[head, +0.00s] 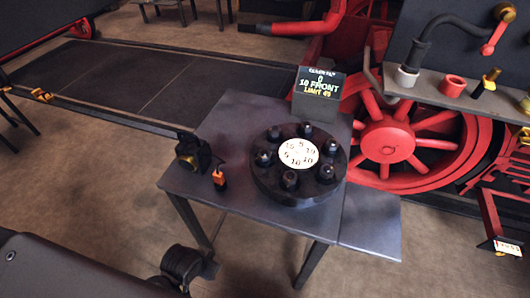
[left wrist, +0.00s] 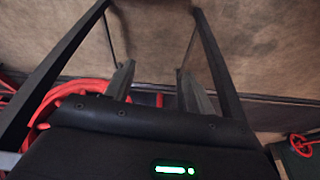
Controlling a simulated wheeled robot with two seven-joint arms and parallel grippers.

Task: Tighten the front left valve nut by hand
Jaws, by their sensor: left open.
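A round black valve cover (head: 268,190) lies on the grey table (head: 225,215) in the head view. Several dark nuts stand upright in a ring around its white numbered disc (head: 298,153). One nut (head: 289,179) is at the near edge and another nut (head: 263,158) is at the left; I cannot tell how tight either is. My left gripper (left wrist: 157,75) shows in the left wrist view with its fingers apart and nothing between them. No nut shows in that view. My right gripper is not in view.
A dark sign (head: 320,82) reading "10 FRONT" and "LIMIT 45" stands behind the cover. A black device (head: 190,153) and an orange-topped item (head: 219,179) stand on the table's left. A red spoked wheel (head: 388,140) and a shelf with fittings (head: 430,92) are at the right.

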